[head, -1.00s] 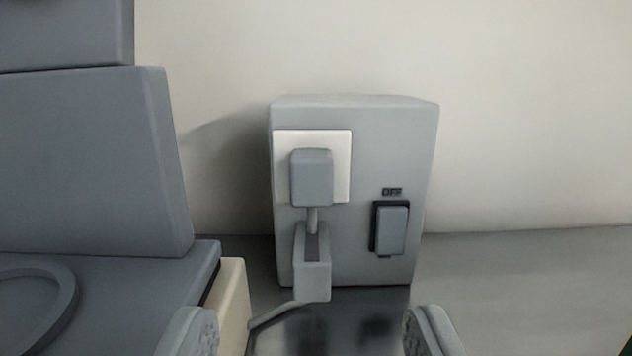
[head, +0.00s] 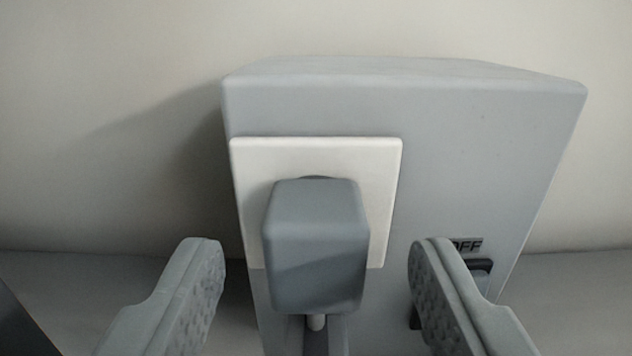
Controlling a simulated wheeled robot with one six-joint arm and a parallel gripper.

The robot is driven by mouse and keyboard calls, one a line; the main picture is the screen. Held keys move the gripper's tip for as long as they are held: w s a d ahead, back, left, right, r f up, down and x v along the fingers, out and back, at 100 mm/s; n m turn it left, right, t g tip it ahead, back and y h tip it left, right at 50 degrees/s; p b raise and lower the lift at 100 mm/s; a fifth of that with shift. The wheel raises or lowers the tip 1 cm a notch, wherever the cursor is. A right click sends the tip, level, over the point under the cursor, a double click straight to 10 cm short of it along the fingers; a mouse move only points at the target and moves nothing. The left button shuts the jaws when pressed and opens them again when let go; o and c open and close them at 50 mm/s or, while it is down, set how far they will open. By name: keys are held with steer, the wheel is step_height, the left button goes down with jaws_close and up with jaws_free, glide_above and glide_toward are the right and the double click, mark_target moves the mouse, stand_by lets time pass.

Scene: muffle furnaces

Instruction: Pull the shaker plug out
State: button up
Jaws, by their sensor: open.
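The grey shaker plug (head: 316,245) sits in a white square socket plate (head: 382,160) on the front of a grey box (head: 470,150). A short piece of its cord shows below the plug. My gripper (head: 318,258) is open, with one finger to the left of the plug and one to the right. There is a gap on both sides and neither finger appears to touch it. The right finger partly hides the switch marked OFF (head: 480,265).
A plain pale wall (head: 110,130) stands behind the box. Grey surface shows on both sides of the box. A dark edge (head: 15,320) shows at the lower left.

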mark_target(316, 270)
steer(key=shift+w, duration=1.3)
